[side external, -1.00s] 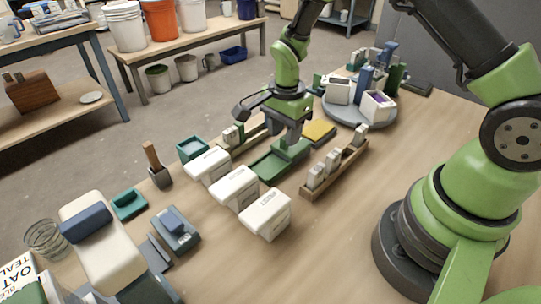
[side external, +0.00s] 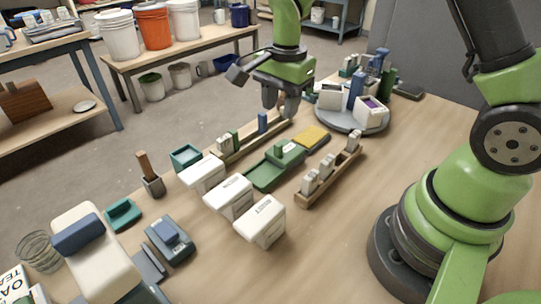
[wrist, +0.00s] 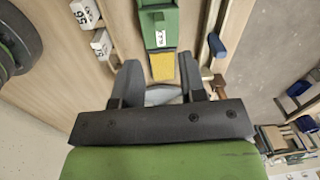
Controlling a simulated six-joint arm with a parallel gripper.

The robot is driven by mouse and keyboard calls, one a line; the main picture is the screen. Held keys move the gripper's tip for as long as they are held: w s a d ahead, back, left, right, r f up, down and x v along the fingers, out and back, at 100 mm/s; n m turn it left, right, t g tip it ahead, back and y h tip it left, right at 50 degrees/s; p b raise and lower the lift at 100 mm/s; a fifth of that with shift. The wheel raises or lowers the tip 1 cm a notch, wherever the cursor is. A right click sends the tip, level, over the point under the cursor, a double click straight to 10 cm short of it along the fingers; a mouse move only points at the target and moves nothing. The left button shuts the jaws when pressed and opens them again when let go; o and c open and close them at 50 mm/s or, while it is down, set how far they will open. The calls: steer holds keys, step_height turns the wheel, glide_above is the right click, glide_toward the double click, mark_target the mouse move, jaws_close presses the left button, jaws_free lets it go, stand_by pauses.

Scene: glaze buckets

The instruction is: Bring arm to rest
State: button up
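My gripper (side external: 284,112) is in the air above the table, near the far end of the left wooden rack (side external: 243,146). In the wrist view its dark fingers (wrist: 160,80) stand apart with nothing between them. A green tray (side external: 262,177) lies on the table with a green block (side external: 286,150) on it, clear of the gripper. The tray also shows in the wrist view (wrist: 147,22). A yellow pad (side external: 311,138) lies at the tray's far end.
Three white lidded containers (side external: 230,196) stand in front of the tray. A right wooden rack (side external: 330,178) holds several pale tiles. A grey turntable (side external: 347,124) with boxes stands at the back right. Bare table lies between the right rack and my base.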

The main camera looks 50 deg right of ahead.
steer(key=s+a+r+n+t, duration=0.25)
steer(key=s+r+n, duration=0.35)
steer(key=r, duration=0.6)
steer(key=s+a+r+n+t+y, duration=0.1)
steer(key=s+r+n+t, duration=0.3)
steer(key=s, duration=0.8)
steer(key=n, duration=0.2)
steer(key=shift+r+n+y, duration=0.15)
steer(key=shift+n+y, duration=0.25)
